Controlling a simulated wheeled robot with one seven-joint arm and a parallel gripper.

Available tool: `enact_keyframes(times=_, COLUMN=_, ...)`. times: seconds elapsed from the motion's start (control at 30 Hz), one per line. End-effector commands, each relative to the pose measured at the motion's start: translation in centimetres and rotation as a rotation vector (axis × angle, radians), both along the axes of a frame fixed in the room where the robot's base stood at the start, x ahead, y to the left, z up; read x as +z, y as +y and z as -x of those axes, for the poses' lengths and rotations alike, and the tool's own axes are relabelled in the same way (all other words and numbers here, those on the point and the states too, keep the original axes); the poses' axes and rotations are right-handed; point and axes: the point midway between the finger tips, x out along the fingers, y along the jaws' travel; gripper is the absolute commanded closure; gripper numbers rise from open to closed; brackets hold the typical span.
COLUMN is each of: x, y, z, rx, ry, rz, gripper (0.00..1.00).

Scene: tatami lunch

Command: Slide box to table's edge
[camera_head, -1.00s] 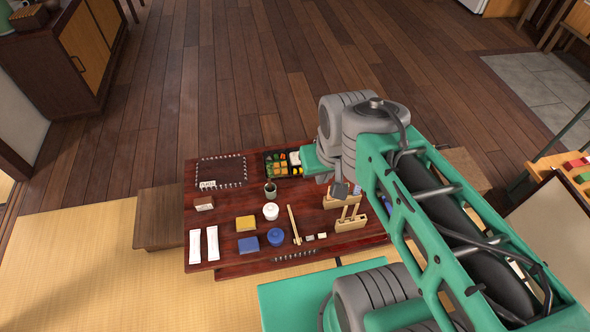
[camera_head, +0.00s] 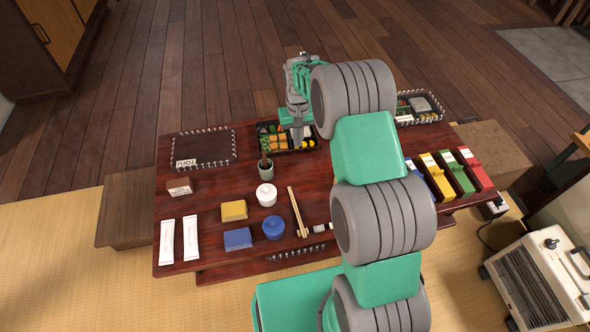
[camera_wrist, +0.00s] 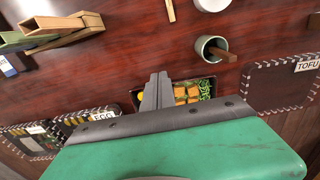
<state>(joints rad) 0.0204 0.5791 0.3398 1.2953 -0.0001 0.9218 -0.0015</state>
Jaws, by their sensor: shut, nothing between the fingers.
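The box (camera_head: 312,149) is a dark, shallow bento box with orange, green and yellow food in it. It lies near the far edge of the dark red table (camera_head: 225,285), and it also shows in the wrist view (camera_wrist: 213,84). My gripper (camera_head: 297,146) is shut and empty, with its fingers pointing down at the box, right of its middle. In the wrist view my gripper (camera_wrist: 158,78) covers part of the box. I cannot tell whether the fingertips touch it.
Left of the box is a stitched dark mat with a TOFU label (camera_head: 186,163). Another dark tray (camera_head: 420,108) lies to the right. Coloured holders (camera_head: 455,172) line the right end.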

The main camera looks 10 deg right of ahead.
Motion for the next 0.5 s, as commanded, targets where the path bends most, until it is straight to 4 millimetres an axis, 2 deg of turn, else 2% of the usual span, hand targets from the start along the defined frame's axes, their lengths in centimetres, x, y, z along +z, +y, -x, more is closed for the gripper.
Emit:
enact_keyframes(times=0.03, x=-1.9, y=-0.1, z=-0.4, rx=-0.002, ry=0.003, rz=0.000, gripper=1.00)
enact_keyframes(times=0.23, x=-3.9, y=-0.2, z=-0.6, rx=-0.003, ry=0.007, rz=0.000, gripper=1.00)
enact_keyframes(times=0.5, x=-9.8, y=-0.2, z=-0.5, rx=-0.003, ry=0.007, rz=0.000, gripper=1.00)
